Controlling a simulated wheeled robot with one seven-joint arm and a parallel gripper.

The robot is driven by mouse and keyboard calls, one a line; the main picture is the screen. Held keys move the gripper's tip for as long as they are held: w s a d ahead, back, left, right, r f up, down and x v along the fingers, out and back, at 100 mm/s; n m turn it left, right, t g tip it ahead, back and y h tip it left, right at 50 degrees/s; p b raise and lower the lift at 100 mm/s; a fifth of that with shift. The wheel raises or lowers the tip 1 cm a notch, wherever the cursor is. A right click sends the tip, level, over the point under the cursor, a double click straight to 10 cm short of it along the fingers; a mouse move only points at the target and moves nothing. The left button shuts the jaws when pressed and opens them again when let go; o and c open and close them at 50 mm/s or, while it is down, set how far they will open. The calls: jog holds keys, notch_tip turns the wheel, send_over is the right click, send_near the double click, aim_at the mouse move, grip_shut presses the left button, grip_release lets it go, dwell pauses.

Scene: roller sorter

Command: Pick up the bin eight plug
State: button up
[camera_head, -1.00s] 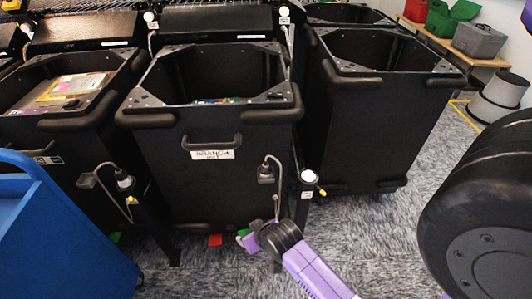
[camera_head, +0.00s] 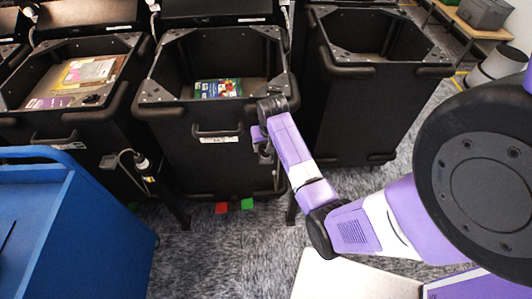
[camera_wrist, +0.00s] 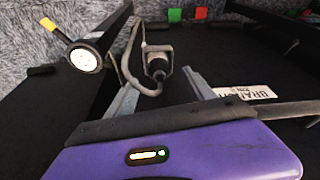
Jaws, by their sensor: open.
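A dark cylindrical plug (camera_wrist: 157,66) with a grey looped cable sits in a grey bracket on the front of a black bin, seen in the wrist view. My gripper (camera_wrist: 158,84) is open, its two grey fingers on either side of the plug and cable, with no clear contact. In the head view my gripper (camera_head: 262,146) is at the front right of the middle black bin (camera_head: 212,165) and largely hides this plug. The bin's white label (camera_wrist: 246,91) reads "BRANCH" in part; no bin number is legible.
Another plug (camera_head: 141,163) with a cable hangs at the left bin (camera_head: 75,125). A blue cart (camera_head: 75,225) stands at lower left. Another black bin (camera_head: 365,115) stands at right.

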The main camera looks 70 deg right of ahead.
jog(key=x, duration=0.5)
jog(key=shift+d, duration=0.1)
grip_shut()
